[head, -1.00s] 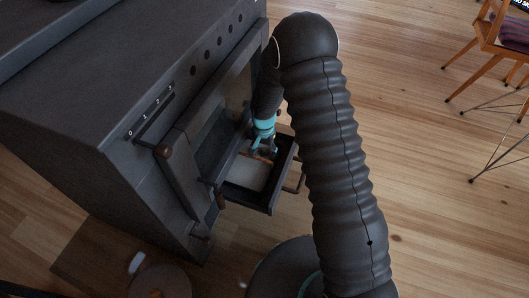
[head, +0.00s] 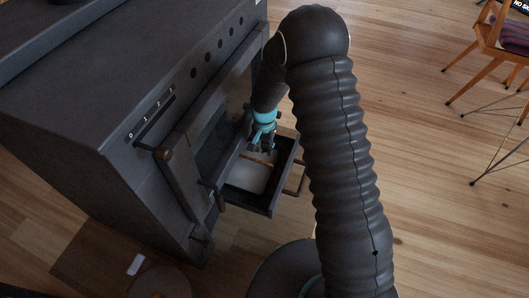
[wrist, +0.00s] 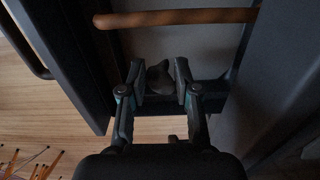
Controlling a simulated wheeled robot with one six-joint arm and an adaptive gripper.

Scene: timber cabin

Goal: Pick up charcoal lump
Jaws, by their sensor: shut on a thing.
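The charcoal lump (wrist: 159,80) is a small dark, rough piece between the two fingertips of my gripper (wrist: 160,76) in the wrist view. My gripper is shut on it. In the head view my gripper (head: 261,148) points down at the inner part of the pulled-out drawer (head: 262,209). The lump cannot be made out in the head view, and the fingers hide it there. From these views I cannot tell how far the lump is above the drawer floor.
The dark stove (head: 95,85) stands at left, its drawer open to the right. A brown stick-like piece (head: 258,161) shows inside the drawer by my fingers. Wooden chairs (head: 490,45) stand at far upper right. The plank floor (head: 430,190) between is clear.

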